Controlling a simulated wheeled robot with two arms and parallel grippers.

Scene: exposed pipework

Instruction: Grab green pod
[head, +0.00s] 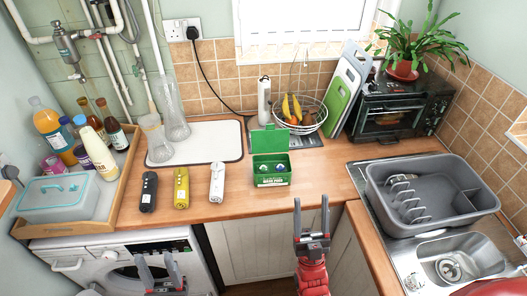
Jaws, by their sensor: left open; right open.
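A green box (270,179) with its lid (269,139) raised stands on the wooden counter near the middle. Its front carries a printed label, and small pale and dark shapes show in its opening. I cannot make out a single green pod among them. My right gripper (311,217) is open and empty, in front of the counter edge, below and to the right of the box. My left gripper (160,271) is open and empty at the bottom, in front of the washing machine, well apart from the box.
Black (148,192), yellow (181,188) and white (217,182) handheld items lie left of the box. A fruit basket (300,117) stands behind it. A grey dish rack (432,193) sits by the sink at right. Counter right of the box is clear.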

